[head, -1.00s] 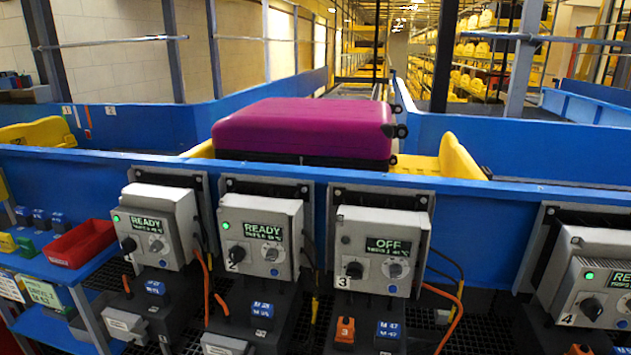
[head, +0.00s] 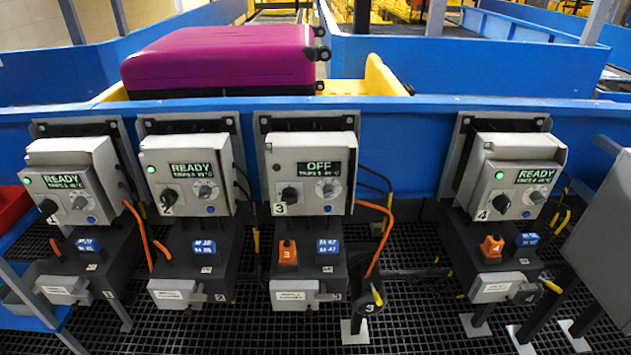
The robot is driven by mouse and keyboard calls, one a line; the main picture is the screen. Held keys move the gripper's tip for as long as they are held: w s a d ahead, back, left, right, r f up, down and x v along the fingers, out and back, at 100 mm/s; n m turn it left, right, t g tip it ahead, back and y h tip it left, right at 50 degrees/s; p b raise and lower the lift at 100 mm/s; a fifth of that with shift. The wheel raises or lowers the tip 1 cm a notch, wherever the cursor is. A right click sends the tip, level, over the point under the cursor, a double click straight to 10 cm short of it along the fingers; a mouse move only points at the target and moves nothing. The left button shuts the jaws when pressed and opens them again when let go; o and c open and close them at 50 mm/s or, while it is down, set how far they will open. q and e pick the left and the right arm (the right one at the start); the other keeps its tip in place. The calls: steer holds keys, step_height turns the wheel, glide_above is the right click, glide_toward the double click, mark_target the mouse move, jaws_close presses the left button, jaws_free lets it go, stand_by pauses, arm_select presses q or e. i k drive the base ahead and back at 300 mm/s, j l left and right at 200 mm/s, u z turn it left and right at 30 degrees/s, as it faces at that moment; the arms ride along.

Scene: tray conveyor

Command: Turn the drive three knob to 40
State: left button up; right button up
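The drive three box (head: 311,170) is a light grey box on the blue conveyor side, in the middle of the head view. Its screen (head: 321,169) reads OFF, with a smaller line below that is too blurred to read surely. A black knob (head: 289,195) sits at its lower left, above a label 3. A grey dial (head: 328,188) with a scale sits at its lower right; its setting is too small to read. Neither of my grippers is in view.
Similar boxes for drive one (head: 73,180), drive two (head: 187,176) and drive four (head: 515,177) show READY with green lamps. A purple suitcase (head: 220,60) lies on the conveyor behind. Orange cables hang beside the boxes. Dark grated floor (head: 400,320) lies in front.

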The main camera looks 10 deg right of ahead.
mark_target(329, 191)
steer(key=i+l+z, duration=0.1)
steer(key=l, duration=0.35)
steer(key=i+l+z, duration=0.15)
steer(key=l, duration=0.25)
steer(key=l+z, duration=0.1)
steer(key=l, duration=0.35)
steer(key=i, duration=0.05)
